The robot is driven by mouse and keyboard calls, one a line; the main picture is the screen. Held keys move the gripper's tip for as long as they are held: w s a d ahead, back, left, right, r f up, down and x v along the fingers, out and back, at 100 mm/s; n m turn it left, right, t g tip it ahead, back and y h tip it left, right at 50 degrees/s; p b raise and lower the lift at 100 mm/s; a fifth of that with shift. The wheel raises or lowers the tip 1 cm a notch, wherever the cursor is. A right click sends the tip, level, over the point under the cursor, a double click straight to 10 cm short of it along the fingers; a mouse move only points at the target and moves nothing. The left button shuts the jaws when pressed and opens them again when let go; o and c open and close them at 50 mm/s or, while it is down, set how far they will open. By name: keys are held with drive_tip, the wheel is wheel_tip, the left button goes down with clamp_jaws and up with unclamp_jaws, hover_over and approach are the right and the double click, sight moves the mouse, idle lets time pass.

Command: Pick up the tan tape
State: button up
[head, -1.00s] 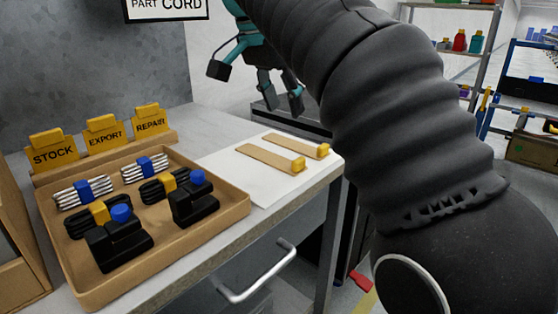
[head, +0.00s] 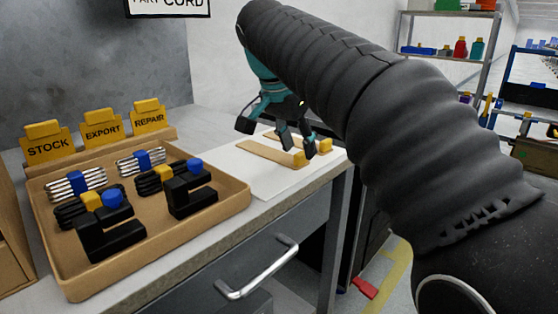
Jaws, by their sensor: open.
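Two tan tape strips with yellow ends lie on a white sheet (head: 232,170) at the right end of the worktop. The nearer tan strip (head: 262,151) shows most of its length, with its yellow end (head: 299,159) toward the right. The farther strip is largely hidden behind my gripper's fingers; its yellow end (head: 326,146) shows. My gripper (head: 280,137), teal with black fingers, is open and empty, pointing down over the strips. Whether a fingertip touches a strip or the sheet cannot be told from this view.
A tan tray (head: 160,250) with several cord bundles and black parts stands left of the sheet. STOCK, EXPORT and REPAIR signs (head: 102,129) stand behind it. A drawer handle (head: 262,272) juts out below the worktop. Shelves (head: 445,55) stand back right.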

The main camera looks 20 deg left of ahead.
drive_tip(key=shift+x, duration=0.9)
clamp_jaws()
drive_tip(key=shift+r, duration=0.1)
